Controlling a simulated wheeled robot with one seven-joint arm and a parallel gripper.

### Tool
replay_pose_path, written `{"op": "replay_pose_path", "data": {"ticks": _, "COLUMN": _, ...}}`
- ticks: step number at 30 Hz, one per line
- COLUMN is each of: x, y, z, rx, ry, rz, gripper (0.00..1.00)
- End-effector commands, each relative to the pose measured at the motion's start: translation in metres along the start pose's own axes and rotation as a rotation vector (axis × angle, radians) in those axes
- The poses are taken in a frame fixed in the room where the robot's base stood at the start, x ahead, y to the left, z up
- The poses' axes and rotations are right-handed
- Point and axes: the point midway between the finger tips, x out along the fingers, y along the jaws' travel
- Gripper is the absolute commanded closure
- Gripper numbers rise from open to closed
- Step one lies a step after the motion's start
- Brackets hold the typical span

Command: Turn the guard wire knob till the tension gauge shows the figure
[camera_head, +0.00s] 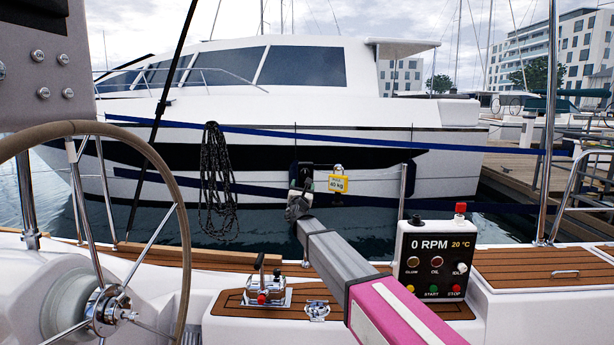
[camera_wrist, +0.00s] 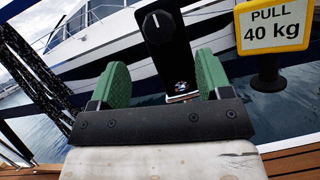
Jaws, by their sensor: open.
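My gripper (camera_head: 299,198) is raised in front of the guard rail. In the wrist view my gripper (camera_wrist: 163,72) has its two green finger pads apart, with nothing held between them. A black upright bracket (camera_wrist: 164,52) stands beyond and between the pads. It carries a round black knob (camera_wrist: 158,25) with a white mark pointing up, above the pads in the picture. A silver fitting (camera_wrist: 181,89) shows low on the bracket. I cannot make out a tension gauge reading.
A steering wheel (camera_head: 185,215) stands at left. A black panel (camera_head: 436,257) reads "0 RPM" and "20 °C" at right. A winch-like lever fitting (camera_head: 264,290) sits on the deck. A coiled dark rope (camera_head: 217,180) hangs left of my gripper. Water and a moored yacht lie beyond.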

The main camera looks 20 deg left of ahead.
Motion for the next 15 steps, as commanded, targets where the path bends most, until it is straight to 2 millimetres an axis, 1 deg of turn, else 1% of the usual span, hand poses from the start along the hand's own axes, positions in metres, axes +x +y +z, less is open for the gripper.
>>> {"op": "replay_pose_path", "data": {"ticks": 1, "x": 0.01, "y": 0.001, "z": -0.001, "rx": 0.001, "ry": -0.001, "rz": -0.001, "gripper": 0.29}}
{"op": "replay_pose_path", "data": {"ticks": 9, "x": 0.059, "y": 0.001, "z": -0.001, "rx": 0.002, "ry": -0.001, "rz": -0.002, "gripper": 0.29}}
{"op": "replay_pose_path", "data": {"ticks": 12, "x": 0.074, "y": 0.0, "z": -0.001, "rx": 0.002, "ry": -0.001, "rz": -0.002, "gripper": 0.29}}
{"op": "replay_pose_path", "data": {"ticks": 15, "x": 0.084, "y": 0.0, "z": -0.001, "rx": 0.002, "ry": 0.0, "rz": -0.001, "gripper": 0.29}}
